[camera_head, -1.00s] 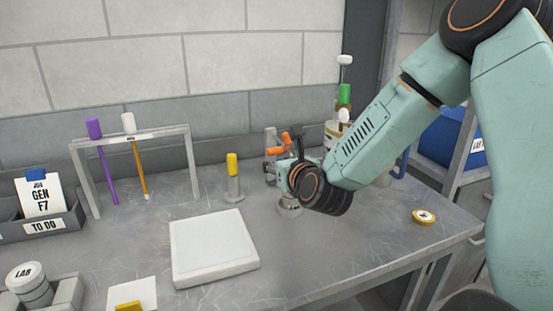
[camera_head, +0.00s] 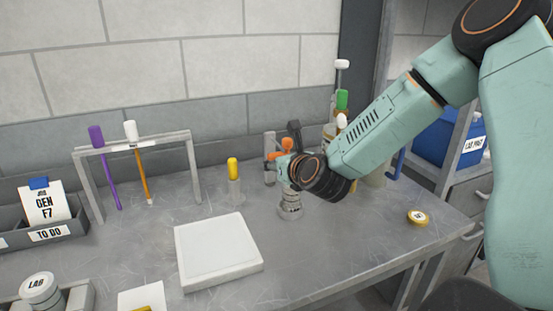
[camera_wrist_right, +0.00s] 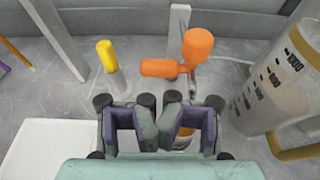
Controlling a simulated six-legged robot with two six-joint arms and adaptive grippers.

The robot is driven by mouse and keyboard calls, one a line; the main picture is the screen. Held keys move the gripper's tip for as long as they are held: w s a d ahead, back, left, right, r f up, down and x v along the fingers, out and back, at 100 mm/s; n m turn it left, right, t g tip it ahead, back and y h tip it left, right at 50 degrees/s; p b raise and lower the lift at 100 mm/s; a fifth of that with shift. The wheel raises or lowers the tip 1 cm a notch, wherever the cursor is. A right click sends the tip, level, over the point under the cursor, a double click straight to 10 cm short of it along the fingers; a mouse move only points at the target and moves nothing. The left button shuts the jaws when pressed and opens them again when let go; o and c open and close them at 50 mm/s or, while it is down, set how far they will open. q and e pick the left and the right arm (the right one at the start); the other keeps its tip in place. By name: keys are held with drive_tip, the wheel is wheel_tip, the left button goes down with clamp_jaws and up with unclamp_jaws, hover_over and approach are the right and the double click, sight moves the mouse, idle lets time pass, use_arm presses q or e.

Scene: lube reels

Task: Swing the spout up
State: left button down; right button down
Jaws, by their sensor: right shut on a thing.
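An orange-ended fitting (camera_head: 287,146) stands over a small grey ribbed base (camera_head: 290,207) on the bench. In the right wrist view its orange parts (camera_wrist_right: 197,50) are one raised, tilted piece and one lying sideways to the left. A thin metal stem runs down from them behind my fingers. I cannot tell which part is the spout. My right gripper (camera_wrist_right: 159,98) is at this fitting, shut on part of it; the fingers hide the held part. In the head view the gripper (camera_head: 283,162) is partly hidden by its own wrist. My left gripper is not in view.
A yellow-capped tube (camera_head: 233,170) stands just left of the fitting. A graduated vessel (camera_wrist_right: 275,88) stands close on the right in the wrist view.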

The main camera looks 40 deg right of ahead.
drive_tip(key=shift+r+g+p, duration=0.5)
drive_tip(key=shift+r+p, duration=0.15)
drive_tip(key=shift+p, duration=0.45)
drive_tip(key=shift+s, duration=0.1)
drive_tip(key=shift+s+r, duration=0.1)
drive_tip(key=shift+s, duration=0.1)
drive_tip(key=shift+w, duration=0.2)
drive_tip(key=shift+s, duration=0.15)
